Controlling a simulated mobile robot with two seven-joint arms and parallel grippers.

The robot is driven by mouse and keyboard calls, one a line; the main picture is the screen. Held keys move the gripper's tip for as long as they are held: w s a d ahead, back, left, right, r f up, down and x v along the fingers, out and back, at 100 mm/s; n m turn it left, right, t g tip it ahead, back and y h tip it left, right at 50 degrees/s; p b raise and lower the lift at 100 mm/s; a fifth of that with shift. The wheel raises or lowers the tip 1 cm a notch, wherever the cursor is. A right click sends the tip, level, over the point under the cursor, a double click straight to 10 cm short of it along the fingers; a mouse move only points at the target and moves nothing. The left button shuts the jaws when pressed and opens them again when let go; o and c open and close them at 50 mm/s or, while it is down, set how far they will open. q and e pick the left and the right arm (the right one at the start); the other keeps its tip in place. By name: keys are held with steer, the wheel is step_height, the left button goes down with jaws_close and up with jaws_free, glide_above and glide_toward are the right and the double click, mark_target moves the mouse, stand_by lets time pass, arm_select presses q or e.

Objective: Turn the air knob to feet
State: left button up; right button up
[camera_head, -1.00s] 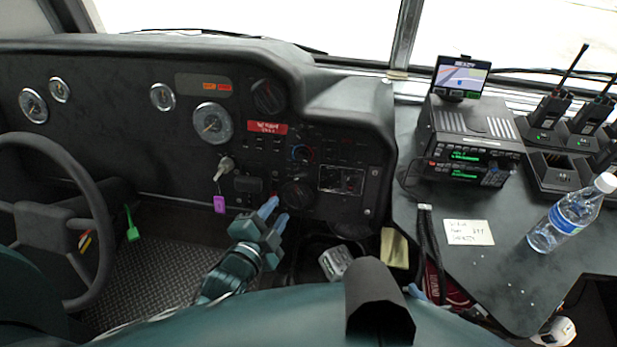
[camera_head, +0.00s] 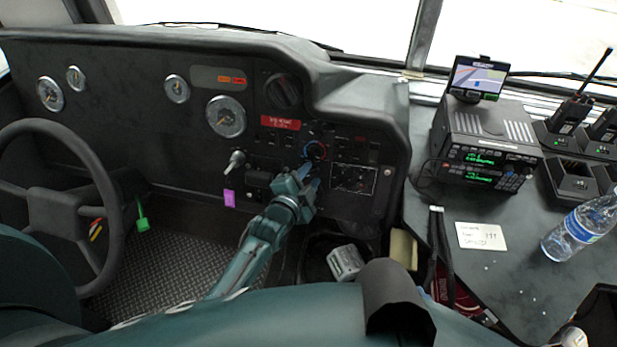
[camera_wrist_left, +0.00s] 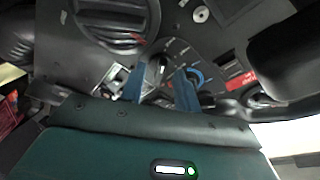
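My left gripper (camera_head: 308,172) is at the dashboard's control panel, just below the temperature knob with a red and blue ring (camera_head: 315,151). In the wrist view its two blue fingers (camera_wrist_left: 160,88) are apart. A small dark knob with a light pointer (camera_wrist_left: 158,68) shows between them; it appears to be the air knob, but its label is too small to read. Whether the fingers touch it I cannot tell. The blue-ringed knob (camera_wrist_left: 196,77) is beside the right finger there. In the head view my gripper hides the small knob. My right gripper is not in view.
A large round vent (camera_wrist_left: 112,20) is close to the fingers in the wrist view. The key (camera_head: 236,160) with its purple tag (camera_head: 229,198) hangs left of my gripper. The steering wheel (camera_head: 105,190) is farther left. A radio (camera_head: 485,145) and a bottle (camera_head: 580,232) are right.

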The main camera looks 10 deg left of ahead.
arm_select(q)
steer(key=shift+c, duration=0.2)
jaws_close()
steer(key=shift+r+m, duration=0.1)
steer(key=shift+m, duration=0.2)
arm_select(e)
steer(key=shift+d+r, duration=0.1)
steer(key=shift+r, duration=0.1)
arm_select(q)
steer(key=shift+r+m+p, duration=0.1)
steer(key=shift+m+p, duration=0.8)
steer(key=shift+p, duration=0.1)
steer(key=m+g+p, duration=0.1)
steer(key=m, duration=0.1)
steer(key=shift+a+m+p, duration=0.1)
steer(key=shift+m+p, duration=0.2)
steer(key=shift+p, duration=0.05)
steer(key=shift+m+p, duration=0.65)
steer(key=shift+m, duration=0.45)
steer(key=shift+m+g+p, duration=0.5)
steer(key=shift+m, duration=0.3)
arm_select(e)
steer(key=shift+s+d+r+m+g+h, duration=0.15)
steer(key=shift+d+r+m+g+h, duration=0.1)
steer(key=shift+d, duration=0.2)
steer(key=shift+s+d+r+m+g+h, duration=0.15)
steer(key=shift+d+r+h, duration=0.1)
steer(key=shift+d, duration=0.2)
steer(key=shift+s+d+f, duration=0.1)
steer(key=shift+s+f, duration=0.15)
